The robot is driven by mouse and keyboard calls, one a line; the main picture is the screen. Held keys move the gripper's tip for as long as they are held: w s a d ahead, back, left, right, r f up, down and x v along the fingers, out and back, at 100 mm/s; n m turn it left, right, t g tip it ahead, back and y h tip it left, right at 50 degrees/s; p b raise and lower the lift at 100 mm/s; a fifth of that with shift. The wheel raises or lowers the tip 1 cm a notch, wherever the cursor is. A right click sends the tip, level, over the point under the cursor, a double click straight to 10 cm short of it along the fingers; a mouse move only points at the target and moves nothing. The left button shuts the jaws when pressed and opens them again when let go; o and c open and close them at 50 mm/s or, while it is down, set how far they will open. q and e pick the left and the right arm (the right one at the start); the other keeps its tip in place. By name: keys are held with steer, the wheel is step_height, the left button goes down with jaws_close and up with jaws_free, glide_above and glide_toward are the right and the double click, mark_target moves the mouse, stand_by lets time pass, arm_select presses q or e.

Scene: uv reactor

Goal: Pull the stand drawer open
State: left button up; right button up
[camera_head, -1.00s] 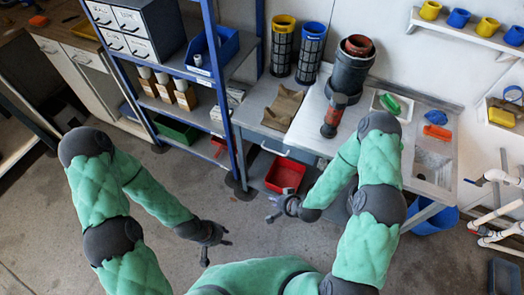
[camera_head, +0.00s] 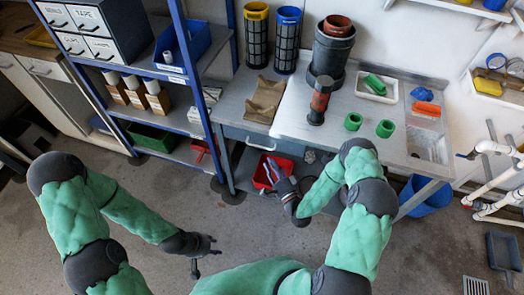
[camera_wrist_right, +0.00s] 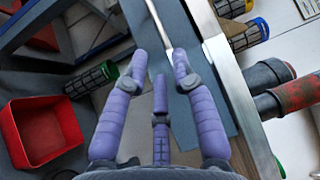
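The stand drawer (camera_head: 245,134) is a blue-grey front under the left part of the worktop, and it looks closed. Its pale bar handle (camera_head: 262,146) shows in the head view. In the right wrist view the handle (camera_wrist_right: 157,20) runs down toward the fingertips across the drawer front (camera_wrist_right: 188,60). My right gripper (camera_head: 270,168) is below and in front of the handle. In the right wrist view its fingers (camera_wrist_right: 161,60) are spread, with the handle's near end by the right fingertip; contact cannot be told. My left gripper (camera_head: 208,252) is open and empty over the floor.
A red bin (camera_head: 285,164) stands on the shelf below the drawer, behind my right gripper. A blue-framed shelf rack (camera_head: 197,90) is close on the left. The worktop (camera_head: 345,110) holds pipes, filters and green rings. Open floor (camera_head: 130,190) lies in front.

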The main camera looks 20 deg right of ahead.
steer(key=b+x, duration=0.1)
steer(key=x, duration=0.7)
steer(key=shift+b, duration=0.3)
jaws_close()
